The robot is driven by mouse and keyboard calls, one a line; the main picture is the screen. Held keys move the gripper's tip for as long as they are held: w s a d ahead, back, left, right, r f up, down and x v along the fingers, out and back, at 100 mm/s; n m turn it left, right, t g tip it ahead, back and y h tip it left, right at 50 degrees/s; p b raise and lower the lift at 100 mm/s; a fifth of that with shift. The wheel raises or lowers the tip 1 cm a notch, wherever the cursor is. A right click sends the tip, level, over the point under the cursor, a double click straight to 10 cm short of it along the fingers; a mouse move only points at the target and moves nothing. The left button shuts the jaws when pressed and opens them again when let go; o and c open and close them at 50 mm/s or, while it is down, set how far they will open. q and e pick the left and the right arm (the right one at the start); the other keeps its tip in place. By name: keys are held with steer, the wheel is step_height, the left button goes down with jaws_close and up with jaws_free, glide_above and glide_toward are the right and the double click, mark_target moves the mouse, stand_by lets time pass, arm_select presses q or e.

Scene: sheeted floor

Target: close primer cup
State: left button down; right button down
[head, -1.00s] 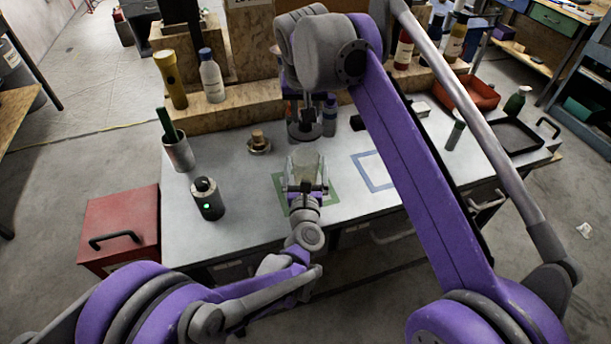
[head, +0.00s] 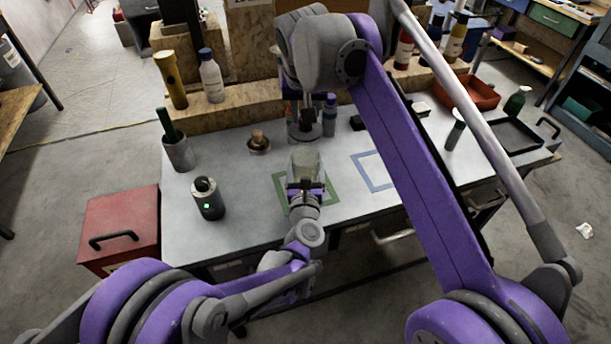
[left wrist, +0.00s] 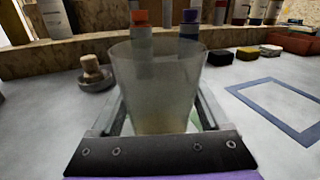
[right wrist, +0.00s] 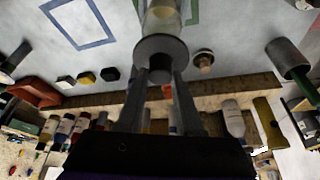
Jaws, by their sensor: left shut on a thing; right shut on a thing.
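The primer cup (head: 306,161), a cloudy see-through cup, stands upright over the green outlined square. It fills the middle of the left wrist view (left wrist: 158,85). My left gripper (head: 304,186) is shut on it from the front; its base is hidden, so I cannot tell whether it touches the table. My right gripper (right wrist: 158,80) is shut on the knob of a round grey lid (right wrist: 160,48). In the right wrist view the lid partly overlaps the cup (right wrist: 163,18). In the head view the lid (head: 303,136) is behind the cup and apart from it.
A wooden-knobbed piece in a dark dish (head: 258,143) is left of the cup. A grey canister with a green light (head: 208,199) and a pot (head: 179,154) stand further left. A purple-capped bottle (head: 329,117) is behind. The blue outlined square (head: 372,171) is empty.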

steer(key=shift+f, duration=2.5)
steer(key=shift+f, duration=0.1)
steer(key=shift+f, duration=0.8)
steer(key=shift+f, duration=0.65)
steer(key=c, duration=0.5)
jaws_free()
glide_toward(305, 133)
steer(key=shift+f, duration=0.9)
